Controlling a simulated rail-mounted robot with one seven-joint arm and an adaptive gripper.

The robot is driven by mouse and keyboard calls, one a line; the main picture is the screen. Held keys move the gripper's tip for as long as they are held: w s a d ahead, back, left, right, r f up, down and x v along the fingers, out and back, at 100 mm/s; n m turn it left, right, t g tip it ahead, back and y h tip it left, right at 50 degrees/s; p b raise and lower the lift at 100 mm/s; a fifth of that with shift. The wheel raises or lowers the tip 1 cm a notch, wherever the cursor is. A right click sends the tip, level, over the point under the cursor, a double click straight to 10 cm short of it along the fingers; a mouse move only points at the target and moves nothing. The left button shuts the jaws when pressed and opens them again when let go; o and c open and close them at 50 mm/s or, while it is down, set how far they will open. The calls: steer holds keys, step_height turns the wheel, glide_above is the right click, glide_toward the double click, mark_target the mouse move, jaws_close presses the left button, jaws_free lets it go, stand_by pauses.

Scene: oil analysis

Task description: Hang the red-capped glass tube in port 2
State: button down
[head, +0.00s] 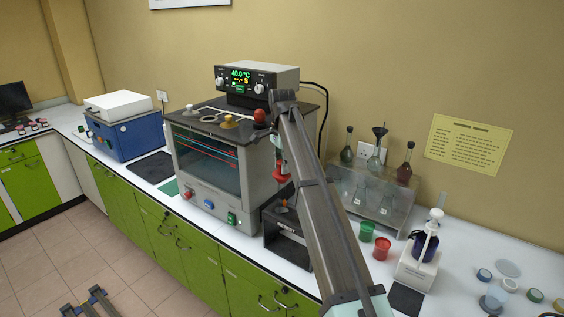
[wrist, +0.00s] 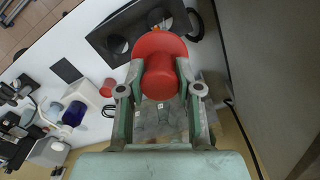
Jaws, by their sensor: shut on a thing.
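My gripper (wrist: 161,90) is shut on a red cap (wrist: 160,62), which fills the space between its fingers in the wrist view. In the head view the red cap (head: 281,174) shows beside my arm, right of the bath and above a black stand. The glass tube below the cap is not clear in either view. The heated bath (head: 241,180) has a glass front, red and blue lines inside, and a display reading 40.0 °C. White (head: 189,109), yellow (head: 228,122) and red (head: 259,116) pieces stand on its lid. Port numbers are not readable.
The black stand (head: 274,246) with round holes also shows in the wrist view (wrist: 98,38). A flask rack (head: 367,205), green cup (head: 367,231), red cup (head: 381,248) and white device (head: 416,268) stand to the right. A blue machine (head: 125,135) is left of the bath.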

steer(key=b, duration=0.3)
glide_above(282, 199)
steer(key=w, duration=0.2)
steer(key=shift+s+a+f, duration=0.1)
steer(key=shift+s+f, duration=0.05)
steer(key=shift+f, duration=2.7)
steer(key=shift+f+b, duration=0.85)
steer(key=shift+f, duration=3.1)
steer(key=shift+f, duration=0.45)
steer(key=c, duration=0.7)
jaws_free()
steer(key=shift+r, duration=0.1)
step_height(282, 199, up, 12)
steer(key=shift+f, duration=0.1)
